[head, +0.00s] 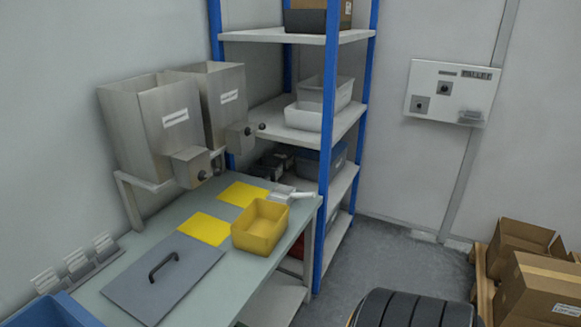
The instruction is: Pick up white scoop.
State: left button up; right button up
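A white scoop (283,192) lies near the back right corner of the workbench (233,283). Its pale handle points to the right, toward the bench edge. It lies just behind a yellow bin (260,226) and beside a yellow mat (243,194). At this size I cannot tell its exact shape. Neither of my grippers is in view.
Two metal hoppers (158,122) stand behind the bench. A grey lid (164,275) with a black handle lies in front, near a second yellow mat (204,228). A blue-post shelf (328,140) rises close beside the scoop. Cardboard boxes (541,286) stand at right.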

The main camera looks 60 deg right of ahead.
aim_at(285, 194)
jog(key=z, duration=1.8)
jog(key=u, duration=1.95)
jog(key=z, duration=1.8)
